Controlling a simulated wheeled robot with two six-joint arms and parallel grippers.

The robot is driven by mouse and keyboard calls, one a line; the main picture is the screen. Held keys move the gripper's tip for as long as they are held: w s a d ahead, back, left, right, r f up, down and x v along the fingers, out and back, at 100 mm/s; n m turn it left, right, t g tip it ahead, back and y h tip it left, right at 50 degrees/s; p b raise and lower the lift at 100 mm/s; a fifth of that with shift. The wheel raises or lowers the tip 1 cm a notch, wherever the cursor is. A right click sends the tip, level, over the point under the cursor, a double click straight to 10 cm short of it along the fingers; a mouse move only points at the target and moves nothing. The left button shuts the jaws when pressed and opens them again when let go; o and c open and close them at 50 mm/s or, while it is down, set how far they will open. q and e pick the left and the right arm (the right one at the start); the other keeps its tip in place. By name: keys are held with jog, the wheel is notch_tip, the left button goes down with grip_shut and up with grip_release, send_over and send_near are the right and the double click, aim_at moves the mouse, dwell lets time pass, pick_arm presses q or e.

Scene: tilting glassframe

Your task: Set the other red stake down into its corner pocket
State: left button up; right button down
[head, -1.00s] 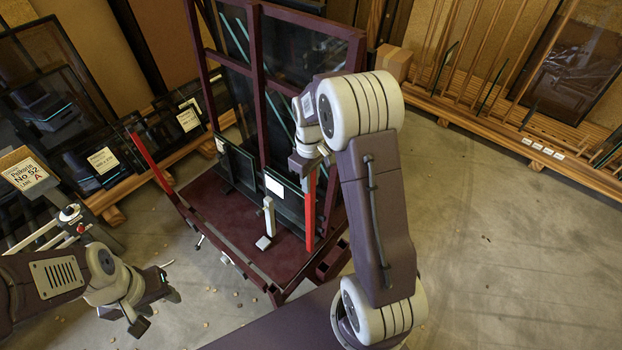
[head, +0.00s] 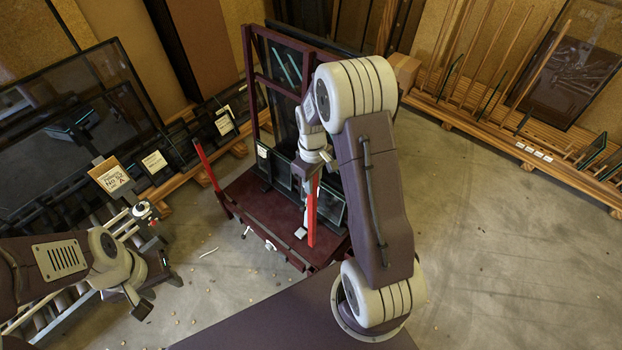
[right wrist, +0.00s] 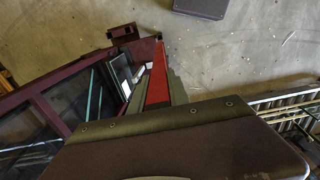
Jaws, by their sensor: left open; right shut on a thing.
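My right gripper (head: 312,168) is shut on a red stake (head: 311,215), which hangs upright at the front right of the dark red glass cart (head: 252,205). The stake also shows in the right wrist view (right wrist: 158,80). I cannot tell whether its lower end touches the cart, and the corner pocket under it cannot be made out. Another red stake (head: 206,163) stands, slightly tilted, at the cart's left front corner. My left gripper (head: 140,300) is open and empty, low at the left, away from the cart.
Glass panes (head: 275,168) lean on the cart's rack. A small stand with a sign (head: 112,176) is left of the cart. Wooden racks with panes line the back left and the right (head: 540,160). The floor at right (head: 490,270) is clear.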

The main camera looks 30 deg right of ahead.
jog(key=r, duration=0.1)
jog(key=r+p, duration=0.1)
jog(key=shift+d+r+p, duration=0.3)
jog(key=shift+d+r, duration=0.1)
jog(key=shift+d, duration=0.05)
pick_arm(q)
jog(key=r, duration=0.1)
jog(key=d+r, duration=0.1)
jog(key=r, duration=0.1)
pick_arm(e)
jog(key=b, duration=2.3)
send_near(313, 231)
jog(key=f, duration=0.3)
jog(key=w+f, duration=0.1)
jog(key=f, duration=0.6)
jog(key=shift+w+d+f, duration=0.2)
jog(key=shift+d+f, duration=0.2)
pick_arm(q)
notch_tip(313, 231, down, 24)
jog(key=b, duration=0.1)
jog(key=shift+a+f, duration=0.15)
jog(key=shift+f, duration=0.05)
pick_arm(e)
jog(key=shift+f, duration=1.15)
pick_arm(q)
jog(key=shift+r, duration=0.15)
